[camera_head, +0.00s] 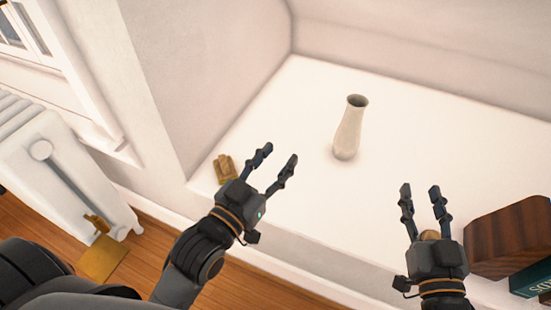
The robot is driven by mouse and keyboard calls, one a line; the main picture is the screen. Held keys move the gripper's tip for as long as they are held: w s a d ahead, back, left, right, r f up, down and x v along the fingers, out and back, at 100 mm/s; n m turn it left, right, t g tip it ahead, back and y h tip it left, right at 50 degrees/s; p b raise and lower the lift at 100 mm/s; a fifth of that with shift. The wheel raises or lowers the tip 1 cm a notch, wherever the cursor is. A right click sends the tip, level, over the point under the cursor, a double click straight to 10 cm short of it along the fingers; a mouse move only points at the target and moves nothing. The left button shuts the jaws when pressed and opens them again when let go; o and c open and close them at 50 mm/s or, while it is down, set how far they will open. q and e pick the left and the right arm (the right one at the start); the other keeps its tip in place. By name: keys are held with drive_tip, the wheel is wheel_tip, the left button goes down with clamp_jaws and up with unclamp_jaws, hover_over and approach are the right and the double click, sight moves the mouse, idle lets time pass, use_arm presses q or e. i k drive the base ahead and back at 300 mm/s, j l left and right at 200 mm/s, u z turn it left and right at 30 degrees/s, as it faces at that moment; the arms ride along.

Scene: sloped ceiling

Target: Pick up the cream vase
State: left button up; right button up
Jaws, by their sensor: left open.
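The cream vase (349,132) stands upright on the white ledge (300,100), with its dark mouth facing up. My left gripper (280,154) is open and empty, left of the vase and lower in the picture, with its fingers pointing up and right. It is apart from the vase. My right gripper (420,190) has its two fingers spread, right of the vase and lower in the picture. Nothing shows between its fingertips. A small brown rounded thing (429,235) shows near the base of its fingers; I cannot tell whether they touch it.
A small tan object (224,168) sits at the ledge's left edge, beside my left gripper. A dark wooden block (511,240) and a dark green book (532,281) are at the right. Walls bound the ledge behind. A white radiator (60,165) stands at the left. Ledge around the vase is clear.

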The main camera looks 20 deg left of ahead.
sight(347, 139)
drive_tip(key=k+j+z, duration=0.1)
drive_tip(key=z, duration=0.3)
drive_tip(key=k+j+z, duration=0.1)
drive_tip(key=z, duration=0.3)
drive_tip(key=k+z, duration=0.15)
drive_tip(key=z, duration=0.25)
